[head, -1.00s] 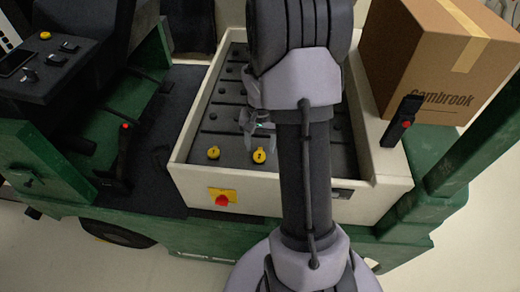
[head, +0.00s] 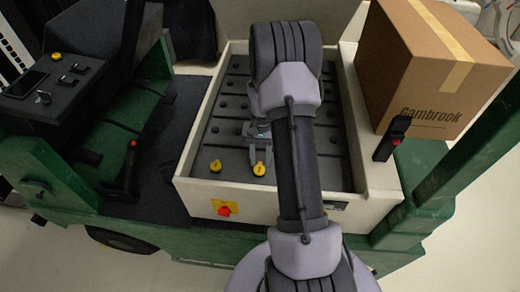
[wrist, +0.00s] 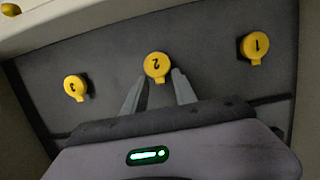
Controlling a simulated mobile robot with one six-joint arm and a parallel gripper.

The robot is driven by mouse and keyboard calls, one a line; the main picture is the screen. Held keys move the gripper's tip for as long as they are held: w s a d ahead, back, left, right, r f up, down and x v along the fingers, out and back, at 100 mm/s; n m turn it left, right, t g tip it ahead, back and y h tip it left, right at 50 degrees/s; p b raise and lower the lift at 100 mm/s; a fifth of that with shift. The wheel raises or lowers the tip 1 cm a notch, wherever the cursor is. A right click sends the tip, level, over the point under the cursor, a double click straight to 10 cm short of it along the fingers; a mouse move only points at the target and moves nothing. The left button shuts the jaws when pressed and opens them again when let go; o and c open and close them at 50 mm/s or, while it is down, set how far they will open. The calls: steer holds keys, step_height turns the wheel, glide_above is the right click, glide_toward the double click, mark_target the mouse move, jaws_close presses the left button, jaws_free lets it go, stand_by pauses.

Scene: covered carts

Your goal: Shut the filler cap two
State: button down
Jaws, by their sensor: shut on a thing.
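Filler cap two (wrist: 157,65) is a round yellow cap marked 2 with a small tab, on the dark panel in the middle of the wrist view. In the head view it appears as the yellow cap (head: 259,169) just in front of my gripper (head: 258,153). In the wrist view my gripper (wrist: 159,74) has its two grey fingertips on either side of the cap's tab, shut on it. The finger contact is partly hidden by the cap. The number reads upside down in the wrist view.
Cap one (wrist: 256,46) and cap three (wrist: 75,87) sit to either side on the panel. A pale wall (head: 250,200) rims the panel, with a red knob (head: 224,211) on its front. A cardboard box (head: 440,75) and black handset (head: 392,138) stand at right.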

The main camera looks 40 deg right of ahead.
steer(key=shift+w+d+f+g+y+p, duration=0.15)
steer(key=shift+g+y+p, duration=0.35)
steer(key=shift+p, duration=0.15)
steer(key=shift+f, duration=0.3)
steer(key=c, duration=1)
jaws_free()
steer(key=p+v, duration=0.4)
steer(key=v, duration=1.3)
steer(key=shift+d+r+p, duration=0.2)
steer(key=shift+p, duration=0.2)
